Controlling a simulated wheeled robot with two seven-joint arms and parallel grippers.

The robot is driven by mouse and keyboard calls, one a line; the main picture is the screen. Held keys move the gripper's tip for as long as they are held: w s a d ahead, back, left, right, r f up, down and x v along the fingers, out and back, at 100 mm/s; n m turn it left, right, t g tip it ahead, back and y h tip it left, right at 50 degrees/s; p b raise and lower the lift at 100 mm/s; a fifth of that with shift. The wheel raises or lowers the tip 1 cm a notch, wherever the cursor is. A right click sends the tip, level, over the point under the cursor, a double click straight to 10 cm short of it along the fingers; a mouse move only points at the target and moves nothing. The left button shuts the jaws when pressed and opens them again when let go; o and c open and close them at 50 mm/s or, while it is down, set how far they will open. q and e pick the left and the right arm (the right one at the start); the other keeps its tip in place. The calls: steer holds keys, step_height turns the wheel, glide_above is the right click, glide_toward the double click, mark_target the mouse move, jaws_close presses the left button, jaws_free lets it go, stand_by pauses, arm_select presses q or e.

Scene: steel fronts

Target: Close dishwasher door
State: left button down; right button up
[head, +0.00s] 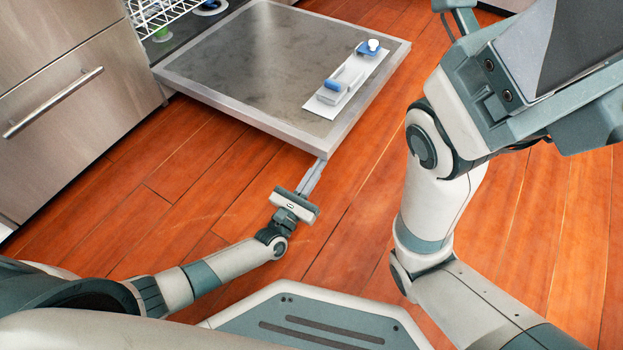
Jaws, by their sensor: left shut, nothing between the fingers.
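The dishwasher door (235,65) lies open and about level, low over the floor, with its steel inner face up. A white and blue dispenser panel (345,82) is set in it. My left gripper (321,163) is shut and empty. Its fingertips are at the near edge of the door, close to the near right corner. They seem to reach to or just under that edge; I cannot tell whether they touch it. My right arm comes in at the right, and its gripper is outside the picture.
A steel drawer front with a bar handle (52,103) stands left of the door. A white wire rack (160,14) shows inside the dishwasher at the top. Bare wooden floor (340,230) lies in front of the door and to its right.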

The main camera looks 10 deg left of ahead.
arm_select(q)
steer(key=b+x, duration=0.1)
steer(key=x, duration=0.3)
steer(key=shift+w+d, duration=0.1)
steer(key=shift+w, duration=0.25)
steer(key=shift+r, duration=0.2)
